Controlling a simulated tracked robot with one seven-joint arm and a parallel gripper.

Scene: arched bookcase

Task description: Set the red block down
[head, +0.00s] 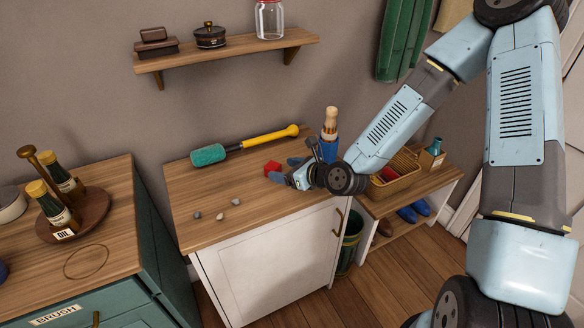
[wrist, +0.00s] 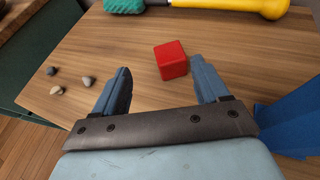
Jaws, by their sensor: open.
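The red block (head: 272,167) rests on the wooden top of the white cabinet (head: 185,228). In the wrist view the red block (wrist: 171,60) lies just beyond the fingertips, nearer the right finger, with wood showing around it. My gripper (head: 279,170) is low over the cabinet top beside the block. In the wrist view my gripper (wrist: 160,72) has its two blue fingers spread wide apart, with nothing held between them. I cannot tell whether the right finger touches the block.
A brush with a teal head (head: 208,155) and yellow handle lies behind the block. Several small stones (head: 221,216) lie to the left. A blue container (head: 328,148) stands close on the right. A wicker basket (head: 390,178) is on the lower bench.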

